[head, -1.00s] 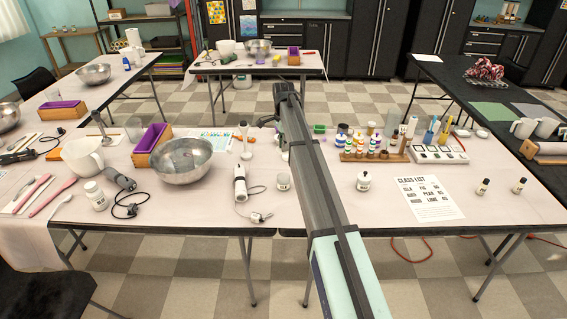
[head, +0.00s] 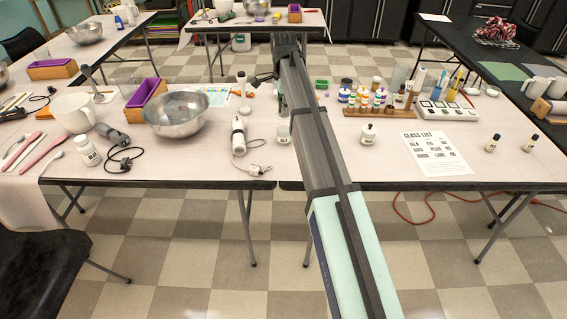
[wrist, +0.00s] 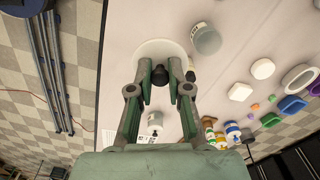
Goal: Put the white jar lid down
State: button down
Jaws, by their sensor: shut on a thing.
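The white jar lid (wrist: 160,48) shows in the wrist view as a pale disc with a dark knob (wrist: 159,75). My gripper (wrist: 160,70) is shut on this knob, with one finger on each side. The lid is over the pale tabletop; I cannot tell whether it touches it. In the head view my arm hides the lid and most of my gripper. A small white jar with a dark top (head: 367,136) stands on the table right of my arm; it also shows below the fingers in the wrist view (wrist: 155,120).
A greyish jar (wrist: 207,39) stands close right of the lid. White soap shapes (wrist: 240,91) lie further right. In the head view a steel bowl (head: 177,115) is left of my arm, and a bottle rack (head: 380,111) is right. The table's edge is left in the wrist view.

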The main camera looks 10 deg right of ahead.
aim_at(284, 159)
notch_tip(284, 159, down, 20)
jog(key=p, duration=0.2)
jog(key=shift+s+r+p, duration=0.1)
jog(key=shift+s+p, duration=0.05)
jog(key=shift+p, duration=0.15)
jog(key=shift+f, duration=0.2)
jog(key=c, duration=1.1)
grip_release()
jog(key=shift+r, duration=0.1)
notch_tip(284, 159, up, 12)
jog(key=shift+r+b, duration=0.1)
jog(key=shift+b, duration=0.9)
